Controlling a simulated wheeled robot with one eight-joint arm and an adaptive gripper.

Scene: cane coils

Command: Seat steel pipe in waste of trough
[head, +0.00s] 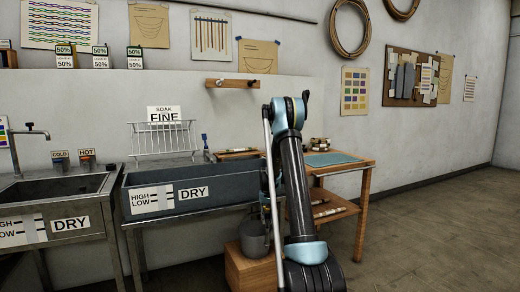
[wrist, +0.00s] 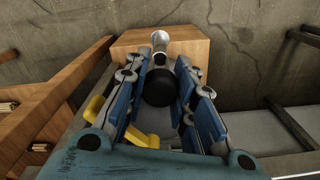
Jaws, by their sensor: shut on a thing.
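The steel pipe (wrist: 160,38) shows in the wrist view as a bright round end on a narrow grey length, between the fingers and pointing away from the camera. My gripper (wrist: 160,80) is shut on it. A black rounded part sits nearer the camera, also between the fingers; I cannot tell whether it belongs to the pipe. The trough (head: 188,188) in the head view is the dark grey basin marked HIGH, LOW and DRY. Its waste cannot be made out. My arm hides my gripper in the head view and covers the trough's right end.
A wooden box (head: 252,268) stands below the trough's right end with a grey pot (head: 255,238) on it. A wooden shelf table (head: 363,200) is close on the right. A sink (head: 50,190) adjoins on the left. Floor at far right is clear.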

